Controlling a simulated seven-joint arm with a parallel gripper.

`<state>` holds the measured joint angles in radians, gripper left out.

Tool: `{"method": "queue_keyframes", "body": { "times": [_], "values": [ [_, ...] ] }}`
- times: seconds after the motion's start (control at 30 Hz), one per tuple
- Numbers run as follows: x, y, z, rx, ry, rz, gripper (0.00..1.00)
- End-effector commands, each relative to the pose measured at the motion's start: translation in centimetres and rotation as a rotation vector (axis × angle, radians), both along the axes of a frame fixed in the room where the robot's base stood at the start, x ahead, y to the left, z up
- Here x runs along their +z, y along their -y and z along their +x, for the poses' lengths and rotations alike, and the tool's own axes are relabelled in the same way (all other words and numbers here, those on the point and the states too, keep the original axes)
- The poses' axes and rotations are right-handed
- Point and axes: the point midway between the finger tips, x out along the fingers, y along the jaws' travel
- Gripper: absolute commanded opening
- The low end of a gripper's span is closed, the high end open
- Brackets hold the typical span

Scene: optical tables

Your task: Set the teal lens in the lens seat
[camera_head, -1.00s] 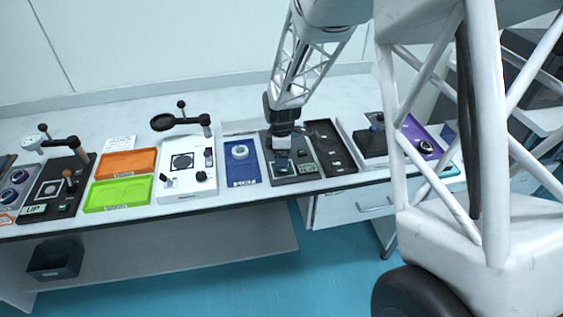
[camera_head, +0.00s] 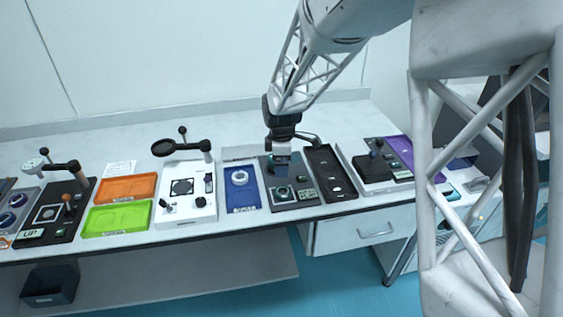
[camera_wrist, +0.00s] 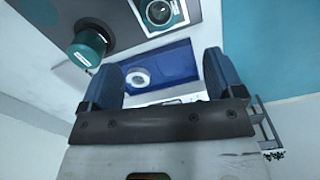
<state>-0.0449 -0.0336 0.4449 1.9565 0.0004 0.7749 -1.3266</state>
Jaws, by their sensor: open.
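My gripper (camera_head: 282,162) is open and empty, a little above the dark grey station (camera_head: 300,206). Its blue fingers stand apart in the wrist view (camera_wrist: 163,75), with nothing between them. A round, teal-rimmed lens (camera_wrist: 160,12) shows inside a pale square frame, the lens seat (camera_wrist: 180,18), at the top of the wrist view. In the head view the seat area (camera_head: 282,193) appears small and dark green, below the fingers. Whether the lens lies flat and fully in is too small to tell.
A blue tray (camera_head: 240,202) with a white ring (camera_head: 238,177) lies left of the station; a dark tray (camera_head: 325,170) lies right. A teal cylindrical part (camera_wrist: 88,48) shows close in the wrist view.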

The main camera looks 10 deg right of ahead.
Motion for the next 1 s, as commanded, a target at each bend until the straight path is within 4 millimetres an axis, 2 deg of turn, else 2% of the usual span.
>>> {"method": "queue_keyframes", "body": {
  "times": [0.33, 0.53, 0.77, 1.0],
  "values": [
    [0.3, 0.0, -0.3, -0.012, 0.003, 0.000, 0.87],
    [2.4, 0.3, -1.9, -0.088, 0.018, 0.001, 0.87],
    [6.8, 1.0, -6.2, -0.277, 0.050, 0.007, 0.87],
    [11.2, 1.7, -12.1, -0.520, 0.089, 0.022, 0.87]
  ]
}}
